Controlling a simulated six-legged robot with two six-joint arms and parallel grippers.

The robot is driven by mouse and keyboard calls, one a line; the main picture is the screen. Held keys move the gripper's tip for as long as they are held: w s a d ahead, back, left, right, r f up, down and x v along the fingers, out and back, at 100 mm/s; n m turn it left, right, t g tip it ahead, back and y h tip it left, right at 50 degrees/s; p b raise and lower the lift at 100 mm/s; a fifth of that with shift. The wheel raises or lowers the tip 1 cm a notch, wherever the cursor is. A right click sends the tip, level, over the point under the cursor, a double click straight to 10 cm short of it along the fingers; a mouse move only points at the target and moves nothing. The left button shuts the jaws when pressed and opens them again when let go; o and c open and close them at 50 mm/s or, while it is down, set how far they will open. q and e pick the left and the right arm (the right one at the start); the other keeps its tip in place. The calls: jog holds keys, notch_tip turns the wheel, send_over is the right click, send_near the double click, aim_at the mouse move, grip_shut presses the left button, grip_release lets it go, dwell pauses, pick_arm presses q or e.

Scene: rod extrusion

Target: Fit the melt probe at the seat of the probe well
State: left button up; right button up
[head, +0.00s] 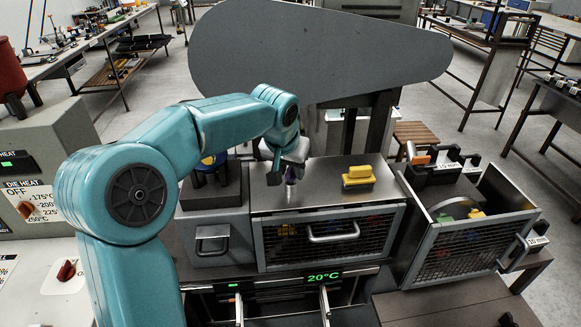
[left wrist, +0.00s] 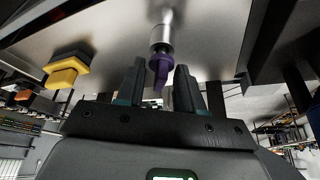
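The melt probe (head: 291,178), purple with a silver metal part, stands about upright at the metal top of the box with the mesh front. In the left wrist view its purple end (left wrist: 159,66) points toward my gripper and its silver part (left wrist: 161,32) meets the metal surface. My left gripper (head: 289,160) is above the probe, reaching down. In the left wrist view its two fingers (left wrist: 158,80) are apart, one on each side of the purple end, with visible gaps. The probe well's opening cannot be made out. My right gripper is not in view.
A yellow block (head: 358,174) sits on the metal top to the right of the probe. Below is a mesh-front door with a handle (head: 334,233). An open mesh drawer (head: 470,250) stands at the right. A large grey panel (head: 310,50) rises behind. A display (head: 324,277) reads 20°C.

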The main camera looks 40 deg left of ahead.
pick_arm(q)
jog(key=shift+o, duration=1.3)
jog(key=v, duration=1.6)
jog(key=shift+r, duration=0.2)
jog(key=shift+s, duration=0.1)
